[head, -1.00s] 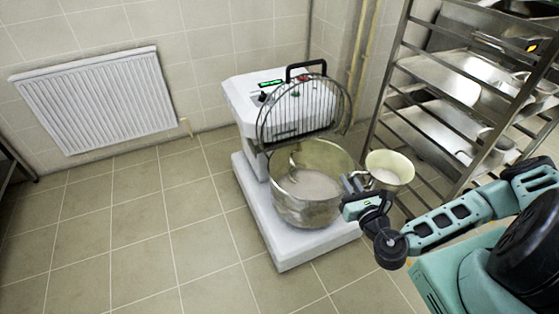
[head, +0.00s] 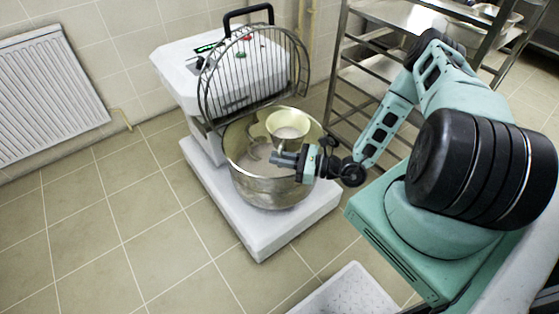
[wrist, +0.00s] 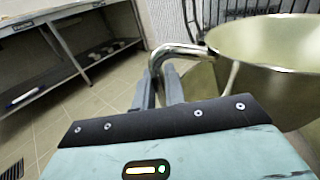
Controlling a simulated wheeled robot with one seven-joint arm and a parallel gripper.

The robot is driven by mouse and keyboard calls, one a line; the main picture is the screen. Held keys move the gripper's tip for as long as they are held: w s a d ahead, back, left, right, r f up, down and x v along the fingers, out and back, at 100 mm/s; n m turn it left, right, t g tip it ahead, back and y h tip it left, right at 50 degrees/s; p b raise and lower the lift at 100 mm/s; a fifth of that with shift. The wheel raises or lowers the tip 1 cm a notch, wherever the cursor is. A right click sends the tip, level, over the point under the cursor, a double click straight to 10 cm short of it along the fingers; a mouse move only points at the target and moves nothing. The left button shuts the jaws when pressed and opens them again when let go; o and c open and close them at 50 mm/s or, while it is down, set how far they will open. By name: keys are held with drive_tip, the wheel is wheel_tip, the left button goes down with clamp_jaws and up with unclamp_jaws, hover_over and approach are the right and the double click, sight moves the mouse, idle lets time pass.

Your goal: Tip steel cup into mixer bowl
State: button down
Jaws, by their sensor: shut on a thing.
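The steel cup (head: 285,119) is in my gripper over the mixer bowl (head: 268,192) in the head view. It looks roughly upright, with pale contents inside. My gripper (head: 284,159) is at the bowl's front right, shut on the cup's handle. In the wrist view the fingers (wrist: 160,88) close around the bent metal handle (wrist: 178,49), and the cup (wrist: 270,42) fills the right side. The bowl also holds pale stuff, partly hidden by the cup. The bowl stands on the white mixer (head: 165,67).
The wire guard (head: 225,80) stands raised behind the bowl. A steel rack (head: 355,75) stands at the back right. A white tray (head: 345,292) lies at the bottom. A radiator (head: 45,95) hangs on the left wall. The tiled floor at left is clear.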

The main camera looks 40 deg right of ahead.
drive_tip(key=shift+r+p, duration=0.3)
drive_tip(key=shift+p, duration=0.65)
drive_tip(key=shift+f, duration=0.1)
